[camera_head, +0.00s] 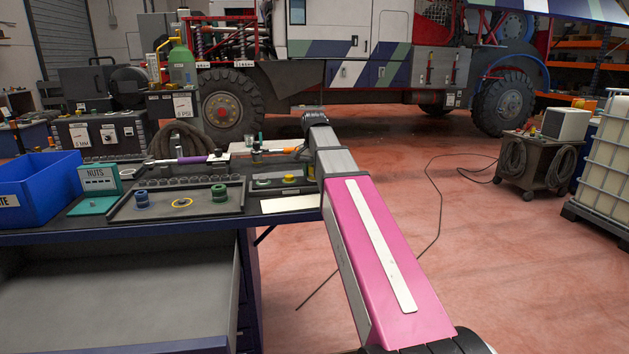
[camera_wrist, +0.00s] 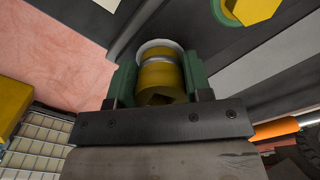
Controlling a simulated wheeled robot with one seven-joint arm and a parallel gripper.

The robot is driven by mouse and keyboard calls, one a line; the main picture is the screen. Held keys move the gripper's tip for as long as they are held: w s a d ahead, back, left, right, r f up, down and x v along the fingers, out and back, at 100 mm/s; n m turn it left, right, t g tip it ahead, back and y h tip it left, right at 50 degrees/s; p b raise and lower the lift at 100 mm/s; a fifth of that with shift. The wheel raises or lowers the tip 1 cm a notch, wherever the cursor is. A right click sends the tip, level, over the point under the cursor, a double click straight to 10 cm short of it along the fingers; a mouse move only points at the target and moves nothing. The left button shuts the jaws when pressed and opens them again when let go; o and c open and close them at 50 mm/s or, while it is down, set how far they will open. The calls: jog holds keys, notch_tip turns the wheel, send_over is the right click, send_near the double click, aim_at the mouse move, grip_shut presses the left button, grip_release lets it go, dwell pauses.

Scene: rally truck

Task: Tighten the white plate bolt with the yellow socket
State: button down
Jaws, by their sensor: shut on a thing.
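My gripper (camera_wrist: 160,85) has green fingers shut on the yellow socket (camera_wrist: 157,74), one finger on each side. The socket has a grey band, and its near end shows a dark opening. A white rim (camera_wrist: 158,44) shows just beyond its far end, probably the white plate; its bolt is hidden. I cannot tell whether the socket is seated on the bolt. A yellow hex bolt on a green plate (camera_wrist: 228,17) is at the upper right of the wrist view. In the head view my arm reaches over the bench's right end and hides the gripper.
A blue bin (camera_head: 40,190) and a nuts box (camera_head: 97,178) stand left. An orange handle (camera_wrist: 275,128) lies close to my gripper. Open floor lies right of the bench.

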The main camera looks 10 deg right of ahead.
jog(key=shift+m, duration=1.1)
jog(key=shift+n, duration=0.3)
jog(key=c, duration=1.3)
grip_release()
grip_shut()
jog(key=shift+n, duration=0.3)
